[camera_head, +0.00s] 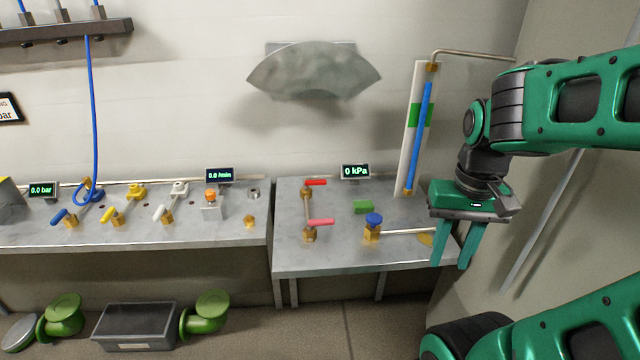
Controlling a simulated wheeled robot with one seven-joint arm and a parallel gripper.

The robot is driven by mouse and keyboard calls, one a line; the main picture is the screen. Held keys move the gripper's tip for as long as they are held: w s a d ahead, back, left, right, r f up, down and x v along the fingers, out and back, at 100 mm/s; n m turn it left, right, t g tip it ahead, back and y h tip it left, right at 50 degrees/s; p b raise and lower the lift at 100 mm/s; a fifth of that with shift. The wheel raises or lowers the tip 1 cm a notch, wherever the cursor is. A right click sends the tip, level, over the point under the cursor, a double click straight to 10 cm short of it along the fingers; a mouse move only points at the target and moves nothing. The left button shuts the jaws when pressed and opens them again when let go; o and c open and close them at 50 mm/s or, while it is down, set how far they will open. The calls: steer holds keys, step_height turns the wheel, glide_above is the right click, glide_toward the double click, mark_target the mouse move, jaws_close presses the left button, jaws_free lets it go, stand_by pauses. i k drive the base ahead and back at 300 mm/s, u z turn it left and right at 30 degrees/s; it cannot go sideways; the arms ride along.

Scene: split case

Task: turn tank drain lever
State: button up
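My gripper (452,262) hangs at the right, with its two green fingers pointing down and apart. It is open with nothing between the fingers, near the right front edge of the right-hand bench (340,261). On that bench are a red lever (315,183) at the back and a pinkish-red lever (321,222) nearer the front, both on brass valves and pointing right. A blue knob (374,219) sits on a brass valve to their right. No label shows which one is the tank drain lever. The gripper is right of all three, apart from them.
A gauge with a blue column (418,130) stands behind the bench. The left bench (130,239) holds more valves. A wall is close on the right.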

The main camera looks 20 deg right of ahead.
mark_target(317, 182)
steer(key=k, duration=1.5)
steer(key=u, duration=1.1)
steer(key=i, duration=1.15)
steer(key=z, duration=1.25)
steer(key=i, duration=1)
steer(key=u, duration=0.1)
